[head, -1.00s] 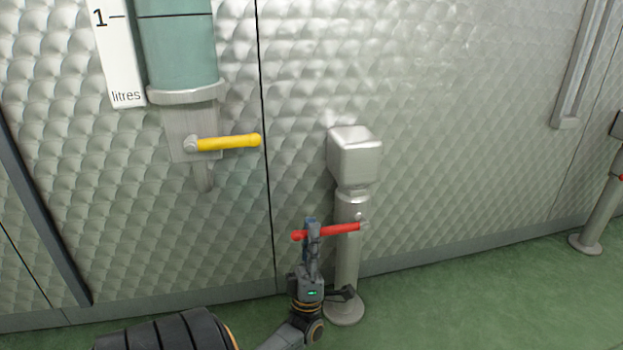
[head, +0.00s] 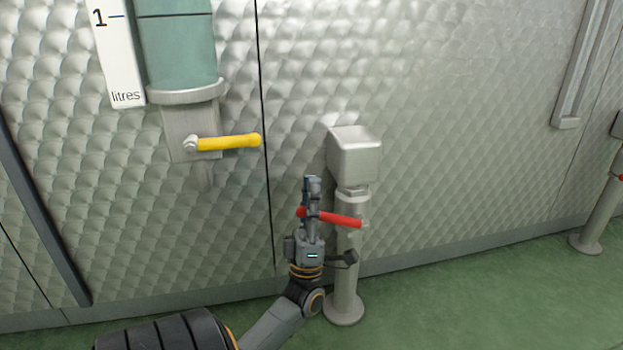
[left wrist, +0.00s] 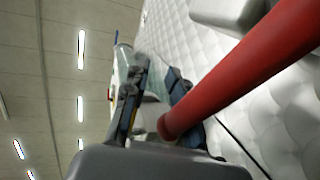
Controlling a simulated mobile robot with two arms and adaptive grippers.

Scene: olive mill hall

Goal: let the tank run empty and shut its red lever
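The red lever (head: 343,219) sits on a grey post (head: 346,260), its free left end slightly higher than its pivot. My left gripper (head: 312,182) points up at the lever's free end, one finger in front of it. In the left wrist view, the red lever (left wrist: 240,75) runs from upper right to a rounded end between the fingers (left wrist: 158,72), which stand apart. The tank (head: 178,50) on the wall looks teal; its lower end shows, its top is cut off. A yellow lever (head: 228,142) sits below it, roughly level. My right gripper is not in view.
A white litre scale (head: 119,60) marked 1 stands beside the tank. The quilted metal wall (head: 450,130) is close behind the post. Another post (head: 600,215) with a bit of red stands at the far right. The green floor (head: 470,300) between the posts is clear.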

